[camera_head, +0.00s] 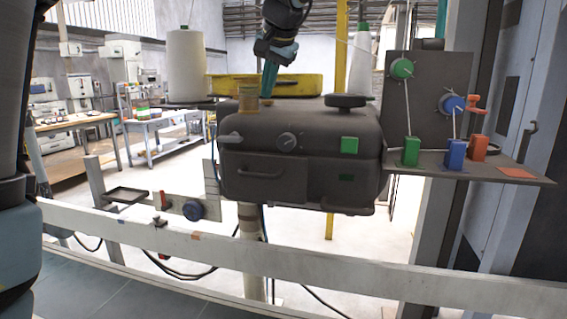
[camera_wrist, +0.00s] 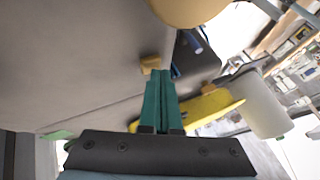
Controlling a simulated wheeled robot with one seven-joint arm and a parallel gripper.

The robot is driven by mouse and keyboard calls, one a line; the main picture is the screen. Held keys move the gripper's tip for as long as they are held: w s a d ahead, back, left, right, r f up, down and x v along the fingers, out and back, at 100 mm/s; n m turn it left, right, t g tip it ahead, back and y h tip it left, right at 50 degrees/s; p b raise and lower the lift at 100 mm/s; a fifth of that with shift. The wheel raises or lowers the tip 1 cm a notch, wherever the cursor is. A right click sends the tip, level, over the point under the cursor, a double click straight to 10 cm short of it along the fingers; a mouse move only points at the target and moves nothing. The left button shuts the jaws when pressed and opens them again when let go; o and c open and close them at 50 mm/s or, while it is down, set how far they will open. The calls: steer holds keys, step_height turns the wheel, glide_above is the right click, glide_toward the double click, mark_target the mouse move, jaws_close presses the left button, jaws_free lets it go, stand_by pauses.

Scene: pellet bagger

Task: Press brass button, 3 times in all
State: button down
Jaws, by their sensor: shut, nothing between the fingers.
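The machine (camera_head: 300,120) is a dark grey box with rounded edges. My gripper (camera_head: 267,94) is shut and empty, pointing down at the machine's top near its left end. In the wrist view, a small brass-coloured piece (camera_wrist: 150,63), which looks like the brass button, sits just beyond the tips of my gripper (camera_wrist: 161,73). I cannot tell whether they touch. In the head view a brass-coloured cylinder (camera_head: 248,99) stands on the machine's top, just left of the fingertips. The small brass piece cannot be made out separately there.
A dark round knob (camera_head: 345,101) stands on the machine's top at right. A green square (camera_head: 349,145) and a dial (camera_head: 288,141) are on its front. Behind are a yellow tray (camera_head: 300,84) and a white spool (camera_head: 187,62). A pale rail (camera_head: 300,262) crosses in front.

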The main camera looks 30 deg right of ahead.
steer(key=shift+r+p, duration=0.75)
steer(key=shift+r, duration=0.15)
step_height(320, 180, up, 6)
steer(key=p, duration=0.4)
steer(key=shift+p, duration=0.4)
stand_by(2.3)
steer(key=f+m+h+b, duration=0.1)
steer(key=f+m+b, duration=0.1)
steer(key=m, duration=0.5)
steer(key=f+m+h+b, duration=0.1)
steer(key=f+m+b, duration=0.1)
steer(key=m, duration=0.6)
steer(key=f+m+h+b, duration=0.1)
steer(key=f+m+b, duration=0.1)
steer(key=m, duration=0.6)
steer(key=shift+s+f+h, duration=0.1)
steer(key=shift+s+h, duration=0.15)
steer(key=shift+h, duration=0.15)
